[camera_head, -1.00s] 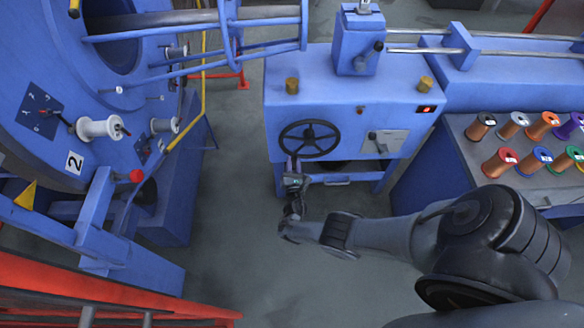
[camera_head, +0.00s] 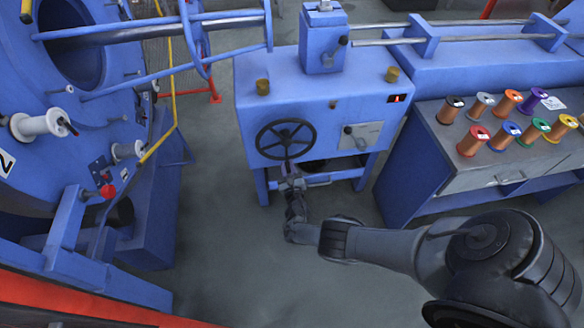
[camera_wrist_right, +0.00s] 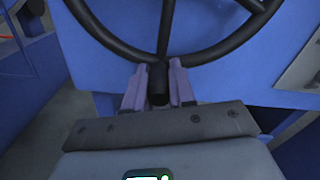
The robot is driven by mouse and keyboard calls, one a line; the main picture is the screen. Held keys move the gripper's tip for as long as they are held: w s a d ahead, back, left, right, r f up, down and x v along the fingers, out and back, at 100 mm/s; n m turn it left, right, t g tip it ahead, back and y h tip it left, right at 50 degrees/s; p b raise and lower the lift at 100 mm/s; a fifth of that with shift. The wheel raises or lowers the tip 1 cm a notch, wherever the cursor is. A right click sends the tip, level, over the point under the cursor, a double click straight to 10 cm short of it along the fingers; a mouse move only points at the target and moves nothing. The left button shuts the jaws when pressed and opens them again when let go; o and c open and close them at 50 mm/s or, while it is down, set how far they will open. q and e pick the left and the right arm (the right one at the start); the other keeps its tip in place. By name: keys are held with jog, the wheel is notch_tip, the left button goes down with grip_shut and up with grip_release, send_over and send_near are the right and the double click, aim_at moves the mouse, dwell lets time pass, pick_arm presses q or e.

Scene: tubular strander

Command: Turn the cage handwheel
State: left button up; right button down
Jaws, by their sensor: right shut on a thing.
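The cage handwheel (camera_head: 268,127) is a black spoked wheel on the front of a blue machine cabinet. In the right wrist view the lower part of its rim (camera_wrist_right: 208,55) and its spokes fill the top. My right gripper (camera_head: 288,172) is at the bottom of the wheel. In the wrist view its two purple-grey fingers are shut on a short black handle (camera_wrist_right: 158,88) at the rim's bottom, one finger on each side. The fingers partly hide the handle. My left gripper is not in view.
The blue cabinet (camera_head: 245,105) has a lever plate (camera_head: 366,134) right of the wheel. A bench (camera_head: 440,150) with several coloured spools stands at right. The big blue cage (camera_head: 35,75) with white spools is at left. Red rails (camera_head: 60,308) cross the lower left. The floor between is clear.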

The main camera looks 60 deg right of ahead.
dwell(0.4)
jog(key=c, duration=0.9)
grip_release()
jog(key=shift+c, duration=0.2)
jog(key=shift+s, duration=0.1)
jog(key=shift+s+a, duration=0.15)
jog(key=shift+a, duration=0.05)
jog(key=p+v, duration=0.4)
jog(key=v, duration=0.6)
jog(key=shift+s, duration=0.1)
